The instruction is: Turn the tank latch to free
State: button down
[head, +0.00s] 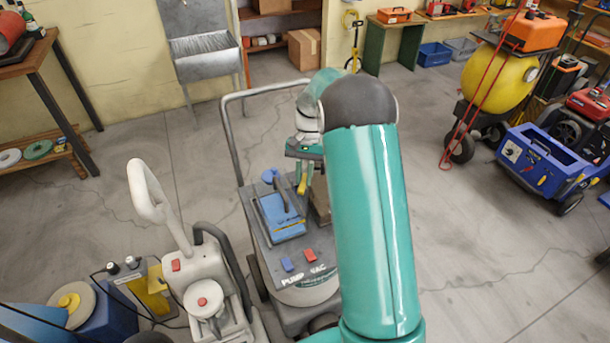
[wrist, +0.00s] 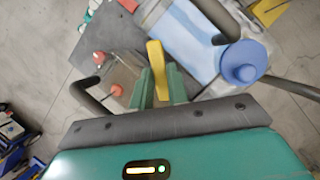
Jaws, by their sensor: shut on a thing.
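The tank latch (wrist: 156,58) is a small yellow lever in the middle of the wrist view. It stands between the two green fingers of my gripper (wrist: 160,82), which is shut on it. In the head view the yellow latch (head: 302,186) shows just below my gripper (head: 301,177), at the right side of a blue tank lid (head: 280,214). The lid is on a grey wheeled machine (head: 262,240) marked PUMP and VAC. In the wrist view the pale blue tank lid (wrist: 185,40) lies beyond the fingers. The latch's base is partly hidden by the fingers.
A blue round cap (wrist: 240,62) and dark curved hoses are close to the fingers. The machine's tall grey handle (head: 232,140) rises behind. A pale upright machine (head: 205,290) stands close at left. My arm hides the machine's right side. The floor beyond is mostly open.

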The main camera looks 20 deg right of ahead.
jog(key=n, duration=0.1)
jog(key=n+h, duration=0.1)
jog(key=n, duration=0.1)
jog(key=shift+w+a+n+g, duration=0.1)
jog(key=shift+a+n+g, duration=0.05)
jog(key=shift+n+g, duration=0.15)
jog(key=shift+a+n+h, duration=0.1)
jog(key=shift+n+h, duration=0.7)
jog(key=shift+n, duration=1)
jog(key=c, duration=1.4)
grip_release()
jog(key=shift+o, duration=0.2)
jog(key=v, duration=1.3)
jog(key=shift+w+r, duration=0.3)
jog(key=shift+r, duration=0.05)
